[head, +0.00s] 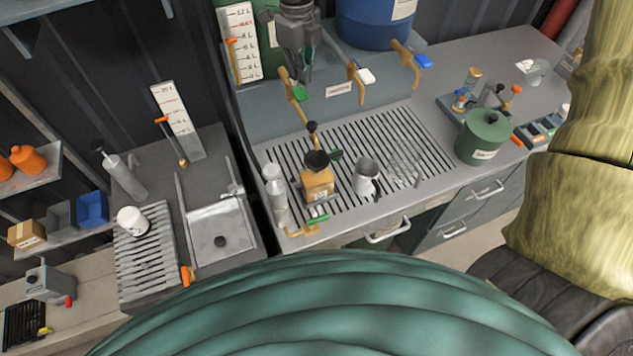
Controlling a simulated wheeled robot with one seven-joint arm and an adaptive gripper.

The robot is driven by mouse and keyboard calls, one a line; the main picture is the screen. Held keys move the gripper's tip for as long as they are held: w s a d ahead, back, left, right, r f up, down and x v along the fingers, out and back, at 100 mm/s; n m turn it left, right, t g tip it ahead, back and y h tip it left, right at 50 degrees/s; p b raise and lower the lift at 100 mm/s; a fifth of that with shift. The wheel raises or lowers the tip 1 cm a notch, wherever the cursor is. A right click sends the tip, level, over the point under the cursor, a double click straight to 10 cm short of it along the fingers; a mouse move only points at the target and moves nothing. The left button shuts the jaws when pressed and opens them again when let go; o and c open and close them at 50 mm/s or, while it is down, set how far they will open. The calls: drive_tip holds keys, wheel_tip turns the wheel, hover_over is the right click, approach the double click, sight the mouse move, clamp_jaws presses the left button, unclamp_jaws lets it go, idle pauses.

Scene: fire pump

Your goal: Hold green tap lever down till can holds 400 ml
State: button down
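A brass tap (291,84) with a green lever (299,92) sticks out at the left of the grey step behind the drip grating. My gripper (296,76) points down right beside this tap, above the green lever. Whether it touches the lever, and whether its fingers are apart, I cannot tell. A small grey metal can (366,178) stands upright on the grating, in front of the taps and to the right of the green-levered one. Its contents and any stream are not visible. A second green lever (318,219) sits at the counter's front edge.
Brass taps with a white lever (366,75) and a blue lever (423,60) are to the right. A black-knobbed brass-coloured box (317,185) and a clear vessel (403,166) flank the can. A green lidded pot (484,138) stands right of the grating.

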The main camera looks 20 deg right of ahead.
drive_tip(key=s+r, duration=0.2)
drive_tip(key=r, duration=0.1)
drive_tip(key=shift+s, duration=0.2)
idle(0.6)
